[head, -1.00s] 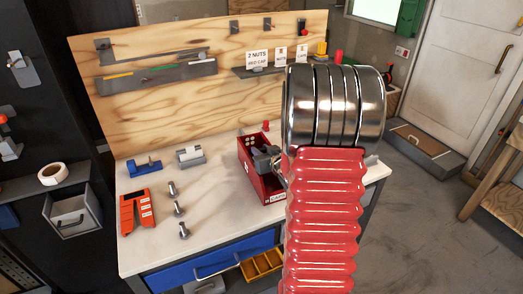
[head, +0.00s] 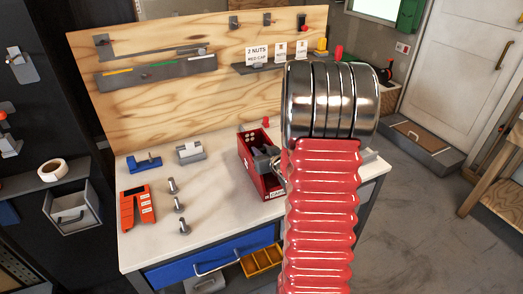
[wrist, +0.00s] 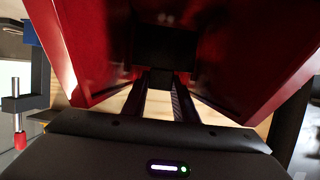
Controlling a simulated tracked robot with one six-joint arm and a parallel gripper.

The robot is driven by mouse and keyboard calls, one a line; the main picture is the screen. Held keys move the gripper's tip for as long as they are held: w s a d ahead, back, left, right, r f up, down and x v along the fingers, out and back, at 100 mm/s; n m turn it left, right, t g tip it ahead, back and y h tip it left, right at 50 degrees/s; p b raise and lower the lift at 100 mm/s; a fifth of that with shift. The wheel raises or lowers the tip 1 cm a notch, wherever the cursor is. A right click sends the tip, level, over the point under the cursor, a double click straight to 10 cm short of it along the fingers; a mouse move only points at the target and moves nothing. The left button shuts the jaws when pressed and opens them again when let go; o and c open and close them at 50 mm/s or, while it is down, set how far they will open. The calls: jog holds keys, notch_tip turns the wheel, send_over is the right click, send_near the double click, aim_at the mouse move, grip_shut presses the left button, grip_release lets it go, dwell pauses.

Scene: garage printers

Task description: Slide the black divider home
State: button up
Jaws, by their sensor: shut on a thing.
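A red open box (head: 247,151) stands on the right part of the white workbench. My gripper (head: 266,158) reaches into it from the right, with part of it hidden behind my own arm. In the wrist view, the box's red walls (wrist: 85,50) rise on both sides. My gripper (wrist: 162,72) is shut on the black divider (wrist: 166,45), a dark block between the walls. The divider's lower edge and any slot are too dark to make out. In the head view I cannot tell the divider from the dark gripper.
An orange-red holder (head: 137,206), several bolts (head: 179,205), a blue tool (head: 144,163) and a grey block (head: 190,152) lie left of the box. A plywood backboard (head: 180,110) stands behind.

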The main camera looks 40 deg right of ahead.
jog(key=shift+f, duration=0.25)
jog(key=o, duration=1.1)
jog(key=shift+s, duration=0.1)
jog(key=v, duration=1.3)
jog(key=shift+s+r, duration=0.15)
jog(key=shift+s, duration=0.1)
